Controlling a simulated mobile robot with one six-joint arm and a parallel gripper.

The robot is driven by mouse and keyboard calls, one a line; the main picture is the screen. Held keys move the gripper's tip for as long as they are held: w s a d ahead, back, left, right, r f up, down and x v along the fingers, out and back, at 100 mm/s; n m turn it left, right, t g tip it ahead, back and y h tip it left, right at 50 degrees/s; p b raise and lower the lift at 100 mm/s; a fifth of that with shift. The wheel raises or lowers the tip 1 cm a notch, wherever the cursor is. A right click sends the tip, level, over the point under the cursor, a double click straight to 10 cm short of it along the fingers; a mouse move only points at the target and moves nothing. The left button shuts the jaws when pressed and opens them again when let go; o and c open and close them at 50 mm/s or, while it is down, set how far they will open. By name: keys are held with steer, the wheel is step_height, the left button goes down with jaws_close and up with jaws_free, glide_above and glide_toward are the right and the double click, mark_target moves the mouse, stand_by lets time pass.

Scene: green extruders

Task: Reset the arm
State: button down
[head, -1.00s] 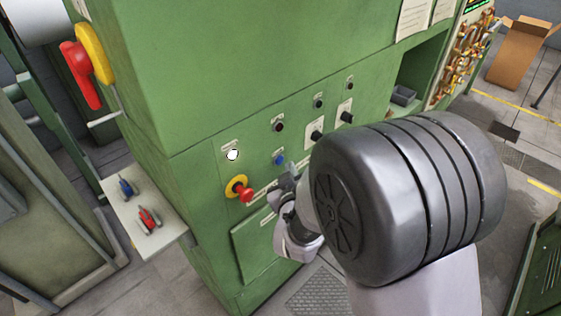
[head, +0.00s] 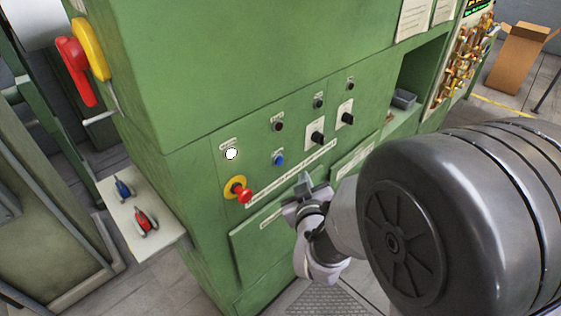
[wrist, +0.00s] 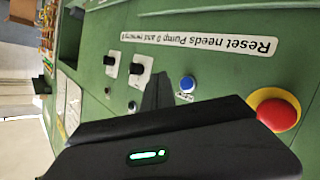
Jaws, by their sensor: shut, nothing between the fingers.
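My gripper (head: 305,187) is in front of the green machine's control panel (head: 220,190), a little below and right of the blue button (head: 278,160). Its fingers are together with nothing between them, and it looks apart from the panel, though the gap is hard to judge. In the wrist view the dark fingers (wrist: 157,90) point toward the panel, with the blue button (wrist: 187,84) just right of the tips. My large grey arm joint fills the head view's lower right.
A red emergency stop (head: 241,191) on a yellow ring protrudes left of my gripper. Black knobs (head: 318,138) and a white button (head: 231,154) are on the panel. A shelf (head: 145,215) holds a blue and a red item. A cardboard box (head: 518,58) stands far right.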

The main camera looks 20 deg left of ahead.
steer(key=s+d+r+m+g+h+b, duration=0.25)
steer(key=d+m, duration=0.25)
steer(key=d, duration=0.4)
steer(key=s+d+r+m+g+h+b, duration=0.1)
steer(key=s+d+m+b, duration=0.25)
steer(key=d, duration=0.65)
steer(key=s+d+m+g, duration=0.2)
steer(key=s+d+m, duration=0.1)
steer(key=s, duration=0.5)
steer(key=s+d+f+m+g+b, duration=0.1)
steer(key=s+d+m+g, duration=0.1)
steer(key=s, duration=0.7)
steer(key=shift+d+f+m, duration=0.2)
steer(key=shift+d+m, duration=0.45)
steer(key=shift+d, duration=0.05)
steer(key=shift+h, duration=0.25)
